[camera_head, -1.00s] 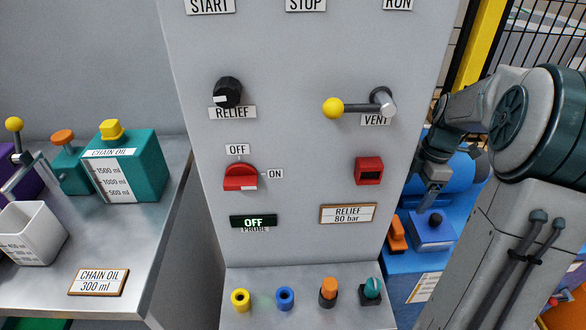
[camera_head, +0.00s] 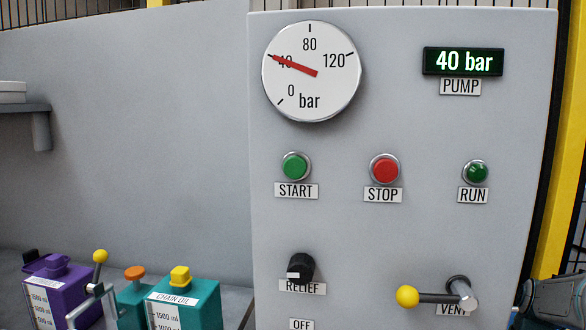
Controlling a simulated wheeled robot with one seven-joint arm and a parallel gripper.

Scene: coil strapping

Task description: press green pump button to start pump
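The green START button (camera_head: 295,167) is on the grey panel (camera_head: 400,130), left of centre, with a START label under it. It sits in a silver ring. The red STOP button (camera_head: 385,170) is to its right, and the green RUN light (camera_head: 476,173) is further right; I cannot tell whether it is lit. The PUMP display (camera_head: 463,62) reads 40 bar. The round gauge (camera_head: 311,72) has its red needle at about 40. My gripper is not in view; only a part of my arm shows at the lower right corner.
Below the buttons, the black RELIEF knob (camera_head: 300,267) and the yellow-tipped VENT lever (camera_head: 407,296) stick out from the panel. A teal chain oil container (camera_head: 190,300) and a purple one (camera_head: 60,290) stand at the lower left. The space before the buttons looks clear.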

